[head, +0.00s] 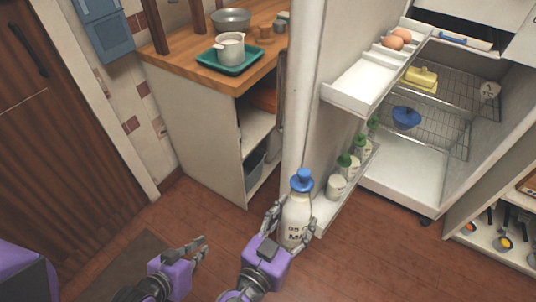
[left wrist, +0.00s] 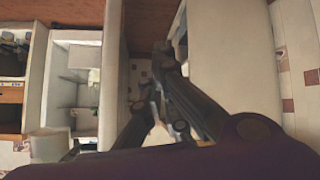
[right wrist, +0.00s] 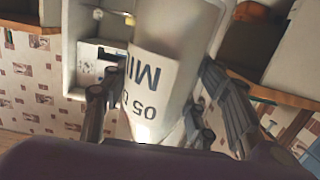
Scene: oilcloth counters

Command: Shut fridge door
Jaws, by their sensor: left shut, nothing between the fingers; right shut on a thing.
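The fridge door (head: 345,50) stands open in the head view, its inner side with two racks facing right. The fridge interior (head: 400,172) is exposed behind it. My right gripper (head: 288,222) is shut on a white milk bottle (head: 297,207) with a blue cap, upright at the near end of the lower door rack (head: 323,215). I cannot tell whether the bottle rests on that rack. The bottle's printed label fills the middle of the right wrist view (right wrist: 145,75). My left gripper (head: 200,250) is shut and empty, low over the floor, left of the bottle and apart from the door.
Eggs (head: 397,39) sit on the upper door rack (head: 345,98); several green-capped bottles (head: 347,165) line the lower one. Butter (head: 421,76) and a blue pot (head: 406,117) are inside the fridge. A counter (head: 165,70) with a green tray (head: 232,69) stands left.

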